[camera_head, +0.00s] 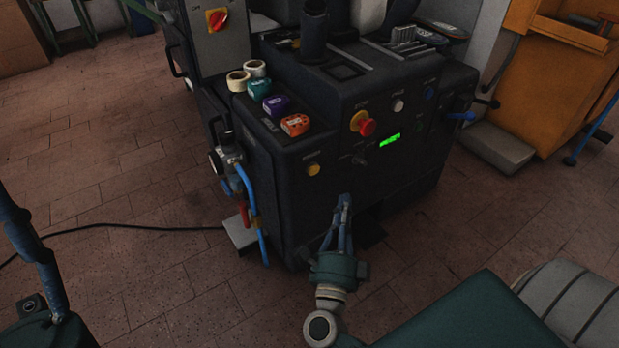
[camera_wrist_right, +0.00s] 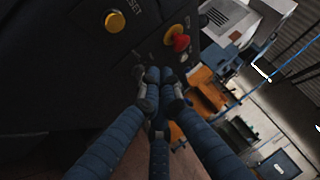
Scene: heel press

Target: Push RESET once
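The RESET button is a round yellow button (camera_head: 313,169) on the lower left of the dark machine's front panel. In the right wrist view the yellow button (camera_wrist_right: 115,21) is at the top left, with the label RESET beside it. My right gripper (camera_head: 344,203) is in front of the machine, below and to the right of the yellow button and apart from it. In the wrist view its fingertips (camera_wrist_right: 153,82) are together with nothing between them. My left gripper (camera_head: 36,265) shows only partly at the left edge; its fingertips are out of frame.
A red emergency stop (camera_head: 366,127) sits up and right of RESET, near a green display (camera_head: 389,140). A white button (camera_head: 398,105) and a blue one (camera_head: 428,93) are farther right. Tape rolls (camera_head: 238,81) lie on the machine's ledge. Blue hoses (camera_head: 247,190) hang at its left corner.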

